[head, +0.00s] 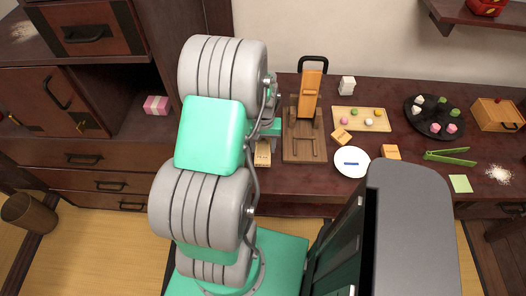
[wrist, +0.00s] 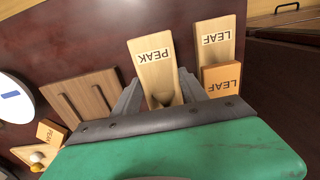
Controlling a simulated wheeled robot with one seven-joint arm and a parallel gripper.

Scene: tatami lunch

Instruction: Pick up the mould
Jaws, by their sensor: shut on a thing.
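A pale wooden mould marked PEAK (wrist: 152,62) stands between the dark fingers of my gripper (wrist: 160,92) in the wrist view. My gripper is shut on it, with one finger at each side. Whether it is clear of the counter cannot be told. In the head view, a small part of a pale block (head: 263,154) shows below my green gripper (head: 268,130); my arm hides much of this area. Beside the held mould in the wrist view are a pale wooden piece marked LEAF (wrist: 214,42) and a more orange block marked LEAF (wrist: 222,78).
The dark counter (head: 290,185) carries a wooden press (head: 310,95) right of my gripper. Farther right are a white plate (head: 351,163), a board with sweets (head: 345,113), a black plate (head: 417,122) and green tongs (head: 450,157). A pink box (head: 157,105) sits in the left cabinet opening.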

